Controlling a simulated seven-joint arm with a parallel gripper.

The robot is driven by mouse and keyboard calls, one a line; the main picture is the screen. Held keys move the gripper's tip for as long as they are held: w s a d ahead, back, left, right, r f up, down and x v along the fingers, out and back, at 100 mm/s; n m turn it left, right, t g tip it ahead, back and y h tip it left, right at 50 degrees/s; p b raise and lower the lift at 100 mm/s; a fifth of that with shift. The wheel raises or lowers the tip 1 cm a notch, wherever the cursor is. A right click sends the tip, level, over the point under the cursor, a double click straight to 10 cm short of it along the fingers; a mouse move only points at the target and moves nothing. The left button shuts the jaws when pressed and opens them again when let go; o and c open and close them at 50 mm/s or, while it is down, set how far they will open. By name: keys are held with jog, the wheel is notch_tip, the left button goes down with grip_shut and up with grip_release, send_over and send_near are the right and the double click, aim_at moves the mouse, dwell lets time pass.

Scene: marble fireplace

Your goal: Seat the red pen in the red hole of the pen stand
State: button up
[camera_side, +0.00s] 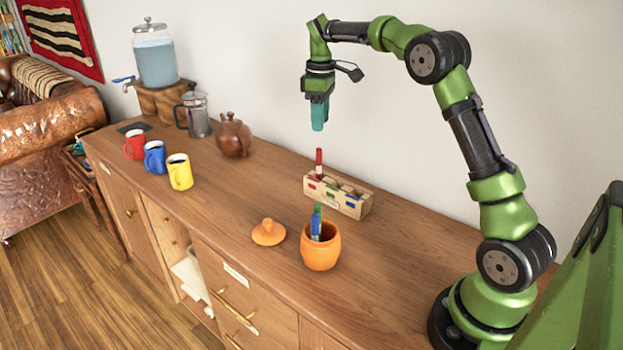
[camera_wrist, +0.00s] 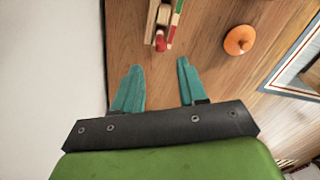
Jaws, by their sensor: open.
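The red pen (camera_side: 319,162) stands upright at the left end of the wooden pen stand (camera_side: 357,212), by the red-marked end. Its lower part is hidden inside the stand, so its exact seating depth cannot be told. My gripper (camera_side: 318,122) hangs in the air above the pen, clear of it, fingers pointing down. In the wrist view my gripper (camera_wrist: 160,70) has its two teal fingers wide apart with nothing between them. The red pen (camera_wrist: 161,41) and the stand (camera_wrist: 152,22) show beyond the fingertips there, partly cut by the top edge.
An orange pot (camera_side: 320,253) holds a blue and a green pen (camera_side: 317,222). Its orange lid (camera_side: 268,233) lies beside it. A brown teapot (camera_side: 233,137), a French press (camera_side: 195,112) and three mugs (camera_side: 155,157) stand farther left. The wall is behind the stand.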

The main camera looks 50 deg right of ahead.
jog(key=s+a+r+m+t, duration=0.3)
jog(key=s+a+r, duration=0.65)
jog(key=a, duration=0.25)
jog(key=s+a+f+m+t+y, duration=0.1)
jog(key=s+a+f+m+t, duration=0.1)
jog(key=s, duration=0.6)
jog(key=s+a+f+m+t+y, duration=0.1)
jog(key=s+a+f+m+t, duration=0.1)
jog(key=s+a, duration=0.4)
jog(key=shift+s+f+m, duration=0.8)
jog(key=shift+s+f, duration=0.1)
jog(key=shift+s, duration=0.1)
